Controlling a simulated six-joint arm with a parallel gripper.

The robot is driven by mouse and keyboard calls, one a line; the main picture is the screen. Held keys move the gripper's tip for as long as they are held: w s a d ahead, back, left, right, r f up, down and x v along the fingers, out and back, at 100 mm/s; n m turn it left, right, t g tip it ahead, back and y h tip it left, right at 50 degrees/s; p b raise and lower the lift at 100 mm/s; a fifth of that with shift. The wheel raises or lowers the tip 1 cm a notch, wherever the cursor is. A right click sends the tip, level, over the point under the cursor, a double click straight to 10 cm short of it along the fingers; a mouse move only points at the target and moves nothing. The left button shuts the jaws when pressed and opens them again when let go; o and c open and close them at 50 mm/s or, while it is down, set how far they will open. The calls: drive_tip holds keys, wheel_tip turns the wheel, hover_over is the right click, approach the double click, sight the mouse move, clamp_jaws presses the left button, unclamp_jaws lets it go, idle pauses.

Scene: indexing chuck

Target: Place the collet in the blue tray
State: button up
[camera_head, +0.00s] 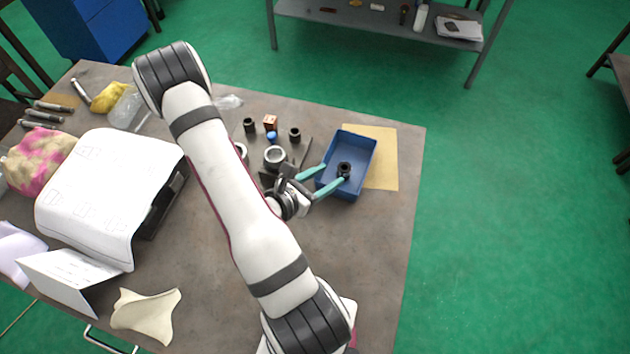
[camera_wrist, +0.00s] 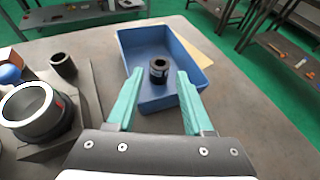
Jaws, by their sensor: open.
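The collet is a small black hollow cylinder (camera_head: 344,169) in the blue tray (camera_head: 357,148). In the wrist view the collet (camera_wrist: 159,71) stands upright on the tray floor, and the tray's rim (camera_wrist: 190,52) shows around it. My gripper (camera_head: 330,177) has two teal fingers, spread wide and empty. In the wrist view the fingers (camera_wrist: 157,95) lie on either side of the collet and a little short of it, with visible gaps. They reach over the tray's near side.
A dark fixture plate (camera_head: 297,150) left of the tray bears a ring-shaped chuck (camera_head: 275,156), black cylinders (camera_head: 295,134) and a blue knob (camera_head: 272,136). A tan sheet (camera_head: 384,158) lies beside the tray. The right front of the table is clear.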

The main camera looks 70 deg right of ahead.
drive_tip(key=v, duration=0.5)
drive_tip(key=a+r+m+g+y, duration=0.2)
drive_tip(key=a+r+m+y, duration=0.2)
drive_tip(key=a+r+m, duration=0.65)
drive_tip(key=w+a+r+m+t+y, duration=0.2)
drive_tip(key=a+m+t+y, duration=0.2)
drive_tip(key=a, duration=0.6)
drive_tip(key=w+a+r+m+t+y, duration=0.3)
drive_tip(key=a+y, duration=0.2)
drive_tip(key=a, duration=0.5)
drive_tip(key=shift+a+m+t+y, duration=0.25)
drive_tip(key=shift+m+t+y, duration=0.1)
drive_tip(key=shift+t+y, duration=0.05)
